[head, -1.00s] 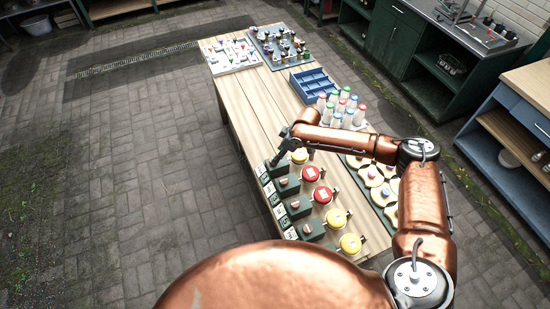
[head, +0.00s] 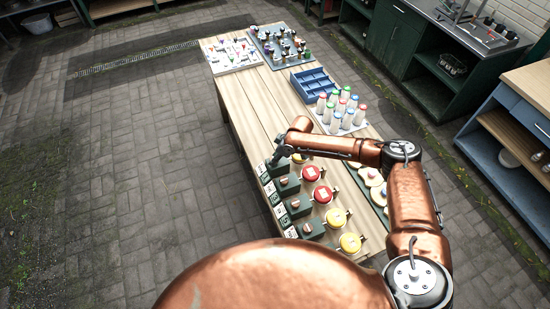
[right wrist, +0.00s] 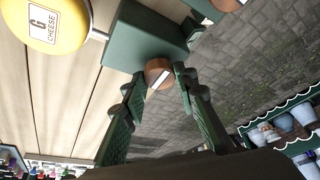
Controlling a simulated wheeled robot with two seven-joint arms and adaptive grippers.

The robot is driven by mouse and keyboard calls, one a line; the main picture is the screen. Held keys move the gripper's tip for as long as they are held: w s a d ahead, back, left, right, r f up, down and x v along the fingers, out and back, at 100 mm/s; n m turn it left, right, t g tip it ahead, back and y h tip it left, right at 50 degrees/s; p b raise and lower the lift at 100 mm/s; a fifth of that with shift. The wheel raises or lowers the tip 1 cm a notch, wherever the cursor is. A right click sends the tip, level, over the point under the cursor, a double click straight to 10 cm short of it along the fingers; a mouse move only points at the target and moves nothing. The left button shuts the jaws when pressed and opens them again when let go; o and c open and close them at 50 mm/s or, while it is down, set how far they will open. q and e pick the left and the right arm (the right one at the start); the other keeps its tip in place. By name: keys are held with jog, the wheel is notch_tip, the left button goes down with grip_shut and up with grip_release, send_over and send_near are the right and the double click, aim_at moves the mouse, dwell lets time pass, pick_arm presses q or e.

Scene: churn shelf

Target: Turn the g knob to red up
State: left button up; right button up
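The g knob (right wrist: 156,70) is a round brown knob with a white line, on a green box (right wrist: 150,38). Beside it in the right wrist view is a yellow round piece (right wrist: 58,22) labelled "G CHEESE". My right gripper (right wrist: 158,80) has its two green fingers apart, one on each side of the knob, with small gaps seeming to show. The white line slants from upper right to lower left; no red mark can be made out. In the head view my right gripper (head: 279,157) is at the farthest green box (head: 277,169) and hides its knob. My left gripper is not in view.
Several similar green boxes, one with a knob (head: 283,181), line the table's (head: 240,110) left edge near white letter cards (head: 275,199). Red (head: 312,173) and yellow pieces stand to their right. Bottles (head: 343,112) and a blue tray (head: 314,82) stand farther back.

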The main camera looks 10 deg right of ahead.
jog(key=c, duration=0.6)
jog(key=shift+w+f+n+y+b, duration=0.15)
jog(key=shift+n+y+b, duration=0.15)
jog(key=shift+n+b, duration=0.7)
jog(key=n+g+b, duration=0.2)
jog(key=n+b, duration=0.2)
jog(key=b, duration=0.2)
jog(key=n+g+b, duration=0.2)
jog(key=n+b, duration=0.3)
jog(key=b, duration=0.1)
jog(key=n+g+h+b, duration=0.1)
jog(key=n+b, duration=0.4)
jog(key=b, duration=0.1)
jog(key=shift+w+a+g, duration=0.1)
jog(key=shift+w+g, duration=0.2)
jog(key=shift+g, duration=0.1)
jog(key=shift+n+h+b, duration=0.4)
jog(key=shift+n+b, duration=0.45)
jog(key=shift+n, duration=0.15)
jog(key=shift+r, duration=0.2)
jog(key=o, duration=1.2)
